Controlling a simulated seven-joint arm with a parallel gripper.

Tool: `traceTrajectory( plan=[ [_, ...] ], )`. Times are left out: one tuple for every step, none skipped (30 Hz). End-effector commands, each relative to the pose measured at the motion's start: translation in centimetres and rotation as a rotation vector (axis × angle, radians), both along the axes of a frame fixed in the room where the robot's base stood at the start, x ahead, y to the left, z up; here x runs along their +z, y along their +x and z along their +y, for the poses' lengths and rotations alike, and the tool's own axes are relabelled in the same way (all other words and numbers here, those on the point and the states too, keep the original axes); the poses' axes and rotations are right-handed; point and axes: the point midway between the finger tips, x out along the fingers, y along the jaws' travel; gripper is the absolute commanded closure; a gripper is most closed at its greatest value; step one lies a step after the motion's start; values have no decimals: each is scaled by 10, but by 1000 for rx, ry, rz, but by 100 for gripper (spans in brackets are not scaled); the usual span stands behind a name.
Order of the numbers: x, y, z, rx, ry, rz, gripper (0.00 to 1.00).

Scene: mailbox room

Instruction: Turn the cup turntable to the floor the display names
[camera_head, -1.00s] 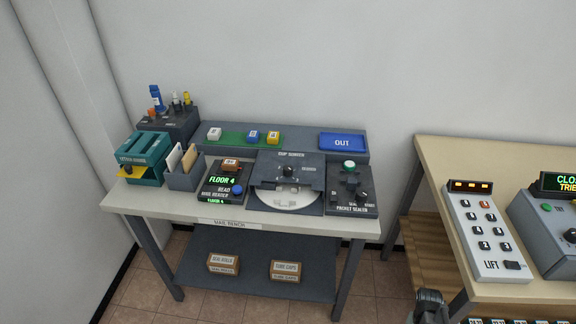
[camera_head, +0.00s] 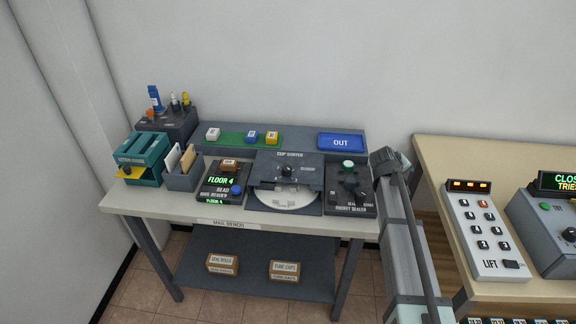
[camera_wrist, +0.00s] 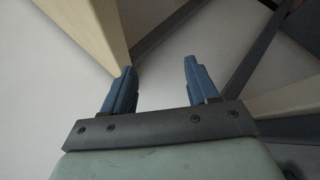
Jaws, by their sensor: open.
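The cup sorter (camera_head: 290,166) stands on the mail bench, with a dark knob (camera_head: 288,171) on its top plate. Its pale round turntable (camera_head: 285,200) shows through the opening at the front; its markings are too small to read. The mail reader (camera_head: 220,181), left of the sorter, has a display reading FLOOR 4 in green. In the wrist view my gripper (camera_wrist: 157,85) is open and empty, with its two blue fingers apart. In the head view my arm rises at the right of the bench, its end beside the packet sealer, apart from the sorter.
Behind are a blue OUT tray (camera_head: 341,141) and small blocks on a green strip (camera_head: 231,138). A lift panel (camera_head: 484,232) sits on the right table. A letter holder (camera_head: 184,172) stands at left.

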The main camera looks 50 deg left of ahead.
Motion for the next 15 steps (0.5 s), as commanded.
traceTrajectory(
  plan=[
    [19,-1,21,23,-4,-4,41],
    [27,-4,31,34,-7,0,41],
    [39,-10,44,46,-10,12,41],
    [46,-16,54,54,-11,26,41],
    [54,-23,65,59,-11,45,41],
    [63,-34,79,67,-11,78,41],
    [69,-44,90,72,-11,108,41],
    [76,-56,102,76,-9,144,41],
    [83,-75,118,83,-11,202,41],
    [90,-90,129,90,-10,247,41],
    [95,-106,140,97,-13,296,41],
    [104,-129,155,110,-17,358,41],
    [111,-146,165,122,-23,406,41],
    [119,-164,175,136,-29,455,41],
    [129,-187,187,155,-39,515,41]
  ],
)
